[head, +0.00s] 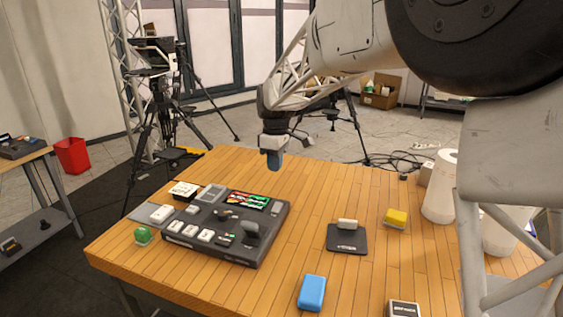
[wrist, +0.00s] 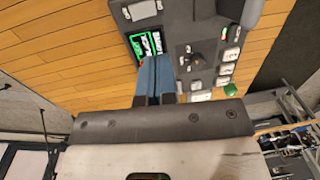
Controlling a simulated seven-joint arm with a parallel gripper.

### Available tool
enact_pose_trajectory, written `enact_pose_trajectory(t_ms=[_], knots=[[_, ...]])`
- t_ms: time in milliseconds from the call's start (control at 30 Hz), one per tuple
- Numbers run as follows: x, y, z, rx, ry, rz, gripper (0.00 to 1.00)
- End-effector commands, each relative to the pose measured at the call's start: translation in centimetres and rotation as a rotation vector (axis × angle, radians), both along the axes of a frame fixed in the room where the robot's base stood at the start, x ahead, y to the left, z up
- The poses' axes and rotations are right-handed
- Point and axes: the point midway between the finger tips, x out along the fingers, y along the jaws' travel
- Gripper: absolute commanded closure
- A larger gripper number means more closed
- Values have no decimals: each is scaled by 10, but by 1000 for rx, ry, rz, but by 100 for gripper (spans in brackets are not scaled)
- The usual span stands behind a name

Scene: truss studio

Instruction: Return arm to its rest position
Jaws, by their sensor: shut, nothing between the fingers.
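My gripper (head: 274,160) hangs above the back part of the wooden table in the head view, pointing down. Its blue-grey fingers are together and hold nothing. In the wrist view the fingers of my gripper (wrist: 156,76) also show shut, in front of the control panel. The dark control panel (head: 262,246) lies on the left part of the table, with a lit green and red screen, white keys and a black lever. The fingers are apart from it, behind and above its back edge.
The wooden table (head: 300,215) holds a blue block (head: 312,292), a yellow block (head: 396,217), a green block (head: 143,235), a black pad (head: 347,241) and a white cylinder (head: 440,187) at right. A camera tripod (head: 165,110) stands behind.

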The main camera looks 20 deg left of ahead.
Motion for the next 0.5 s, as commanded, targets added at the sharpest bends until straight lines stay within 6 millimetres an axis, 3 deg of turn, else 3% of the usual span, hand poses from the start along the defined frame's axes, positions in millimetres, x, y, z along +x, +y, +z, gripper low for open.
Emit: enact_pose_trajectory(t_ms=[267,500], knots=[[-1,-5,2,1,-2,-11,100],[-8,-42,16,4,-18,-96,100]])
